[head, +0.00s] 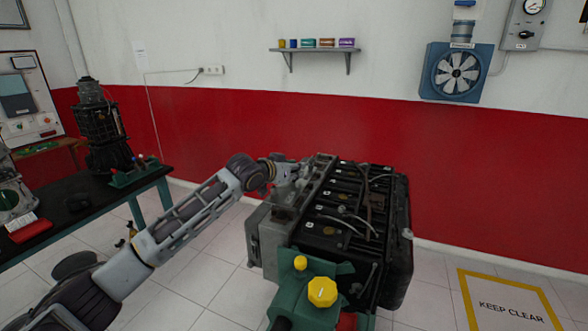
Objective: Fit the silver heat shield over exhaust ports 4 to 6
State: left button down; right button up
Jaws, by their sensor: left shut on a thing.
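My left gripper (297,173) reaches in from the left to the far left top edge of the engine (350,215). It is shut on a grey metal piece (292,196), which looks like the silver heat shield, lying along the engine's left side. The fingertips are small and partly lost against the grey metal. Whether the piece touches the engine or stands slightly off it cannot be told. The exhaust ports cannot be made out from here. My right gripper is not in view.
A green stand with yellow knobs (322,291) holds the engine at its near end. A dark workbench (90,205) at the left carries a black machine part (103,135) and a red item (31,231). Floor at the right has a KEEP CLEAR marking (508,306) and is free.

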aim_at(293, 182)
pick_arm(q)
jog(key=shift+f, duration=0.9)
dwell(0.6)
jog(key=shift+f, duration=1.35)
dwell(1.4)
jog(key=c, duration=1.1)
grip_release()
jog(key=shift+f, duration=0.15)
jog(key=shift+v, duration=6.1)
